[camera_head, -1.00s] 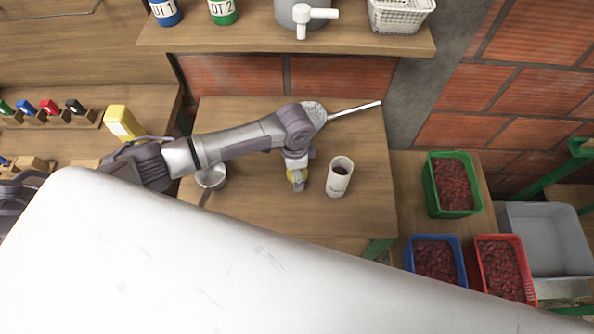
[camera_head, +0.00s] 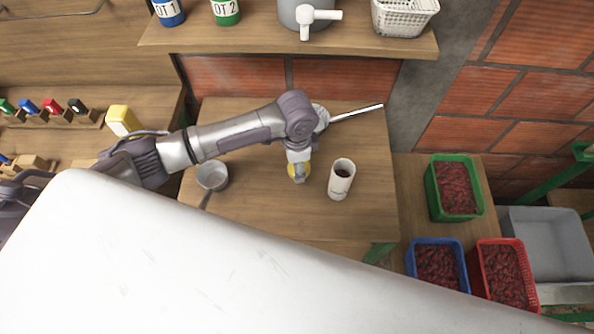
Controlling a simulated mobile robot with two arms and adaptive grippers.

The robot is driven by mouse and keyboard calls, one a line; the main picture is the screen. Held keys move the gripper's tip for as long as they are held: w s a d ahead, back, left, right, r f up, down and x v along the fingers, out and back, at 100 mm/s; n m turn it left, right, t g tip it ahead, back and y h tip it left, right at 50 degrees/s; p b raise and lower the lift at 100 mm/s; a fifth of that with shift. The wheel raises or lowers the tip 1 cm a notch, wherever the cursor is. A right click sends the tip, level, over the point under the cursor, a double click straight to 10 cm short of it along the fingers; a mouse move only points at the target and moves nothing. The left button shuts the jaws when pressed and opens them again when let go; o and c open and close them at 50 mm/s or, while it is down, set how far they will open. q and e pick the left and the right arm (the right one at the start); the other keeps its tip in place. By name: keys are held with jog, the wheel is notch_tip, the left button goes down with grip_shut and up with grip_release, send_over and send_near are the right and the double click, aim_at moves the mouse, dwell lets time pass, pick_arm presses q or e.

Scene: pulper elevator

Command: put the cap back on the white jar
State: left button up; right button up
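My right gripper is not in view.
A metal pan (camera_head: 212,176) sits left on the table (camera_head: 260,215). A strainer-like tool with a metal handle (camera_head: 357,113) lies behind my arm. A yellow box (camera_head: 123,121) stands farther left. Green (camera_head: 430,190), blue (camera_head: 412,262) and red (camera_head: 532,275) crates stand at right.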

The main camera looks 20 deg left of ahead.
pick_arm(q)
notch_tip(320, 180, up, 6)
jog(key=shift+b, duration=0.3)
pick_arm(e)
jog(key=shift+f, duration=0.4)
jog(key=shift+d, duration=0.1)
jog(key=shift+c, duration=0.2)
